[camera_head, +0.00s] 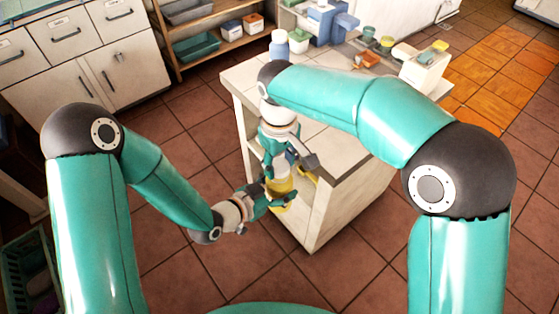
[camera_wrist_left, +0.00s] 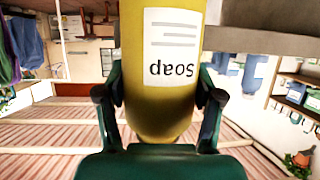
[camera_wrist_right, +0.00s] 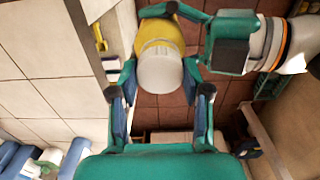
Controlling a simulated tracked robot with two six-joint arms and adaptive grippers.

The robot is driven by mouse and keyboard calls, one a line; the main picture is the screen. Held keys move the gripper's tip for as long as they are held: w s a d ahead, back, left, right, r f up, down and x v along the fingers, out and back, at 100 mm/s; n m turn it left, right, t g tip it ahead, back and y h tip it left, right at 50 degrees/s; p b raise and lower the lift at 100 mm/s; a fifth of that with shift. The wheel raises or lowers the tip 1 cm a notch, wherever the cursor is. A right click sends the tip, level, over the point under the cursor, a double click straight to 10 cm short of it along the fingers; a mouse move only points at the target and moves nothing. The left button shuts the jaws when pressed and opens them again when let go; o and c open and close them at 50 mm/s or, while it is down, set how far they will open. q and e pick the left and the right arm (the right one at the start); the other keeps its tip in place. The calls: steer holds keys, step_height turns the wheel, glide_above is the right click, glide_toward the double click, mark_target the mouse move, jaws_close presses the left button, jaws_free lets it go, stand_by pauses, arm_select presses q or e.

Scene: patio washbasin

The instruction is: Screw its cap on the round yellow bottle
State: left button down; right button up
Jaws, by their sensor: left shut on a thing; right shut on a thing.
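The round yellow bottle (camera_head: 281,186) is held upright beside the counter's front corner. In the left wrist view the yellow bottle (camera_wrist_left: 160,100) has a white Soap label, which appears upside down. My left gripper (camera_wrist_left: 158,92) is shut around the bottle, one finger on each side. A whitish cap (camera_wrist_right: 160,73) lies at the bottle's top end in the right wrist view. My right gripper (camera_wrist_right: 158,80) is shut on the cap from above, its fingers on either side. In the head view my right gripper (camera_head: 282,158) is right above the bottle. I cannot tell how tightly the cap sits.
The white counter (camera_head: 335,160) is close to both grippers. A blue-and-white bottle (camera_head: 279,46) and a blue dispenser (camera_head: 340,24) stand on it towards the back. A white box (camera_head: 424,70) is at its right. Open tiled floor (camera_head: 170,255) lies left of the counter.

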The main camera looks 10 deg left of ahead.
steer(key=shift+f, duration=0.55)
steer(key=m, duration=0.9)
steer(key=shift+a, duration=0.1)
steer(key=m, duration=0.6)
steer(key=shift+m, duration=0.4)
steer(key=m, duration=1.1)
steer(key=shift+w, duration=0.1)
steer(key=m, duration=0.5)
steer(key=shift+m, duration=0.4)
